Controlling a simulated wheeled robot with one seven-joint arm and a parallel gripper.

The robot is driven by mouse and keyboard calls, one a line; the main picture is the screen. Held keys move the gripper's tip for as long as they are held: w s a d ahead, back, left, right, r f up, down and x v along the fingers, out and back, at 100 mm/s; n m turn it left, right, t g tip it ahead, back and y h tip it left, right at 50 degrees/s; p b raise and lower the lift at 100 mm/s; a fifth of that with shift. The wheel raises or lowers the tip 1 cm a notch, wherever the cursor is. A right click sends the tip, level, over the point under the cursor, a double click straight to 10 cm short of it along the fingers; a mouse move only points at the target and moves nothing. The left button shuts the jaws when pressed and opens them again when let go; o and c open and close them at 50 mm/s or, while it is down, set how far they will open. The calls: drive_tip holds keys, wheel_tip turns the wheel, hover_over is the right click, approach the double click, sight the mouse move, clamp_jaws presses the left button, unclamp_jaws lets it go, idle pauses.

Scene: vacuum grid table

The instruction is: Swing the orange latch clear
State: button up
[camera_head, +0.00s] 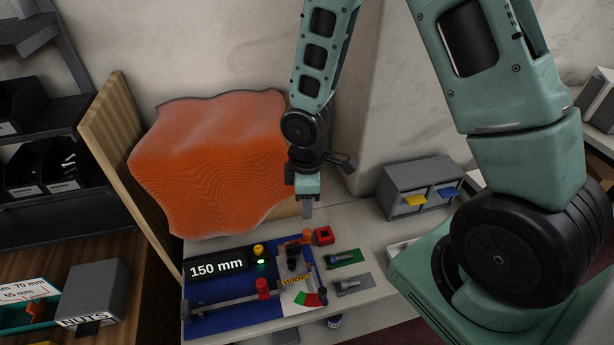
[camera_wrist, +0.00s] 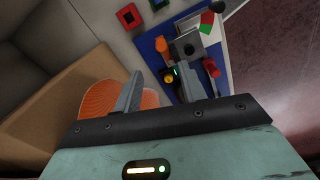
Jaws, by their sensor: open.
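The orange latch (camera_head: 304,237) is a small piece at the back right of the blue board (camera_head: 214,321), beside a dark block. In the wrist view the orange latch (camera_wrist: 162,46) shows beyond the fingertips, next to the dark block (camera_wrist: 187,46). My gripper (camera_head: 307,212) hangs above the back edge of the board, pointing down, apart from the latch. In the wrist view my gripper (camera_wrist: 160,82) has its two fingers well apart with nothing between them.
The board carries a "150 mm" display (camera_head: 217,269), a yellow button (camera_head: 258,250), a red knob (camera_head: 262,287) and a dial. A red square box (camera_head: 324,236) stands close right of the latch. An orange wavy panel (camera_head: 210,160) stands behind. A grey drawer unit (camera_head: 420,187) stands right.

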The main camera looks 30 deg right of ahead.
wheel_tip(320, 180, up, 7)
idle(0.3)
idle(0.4)
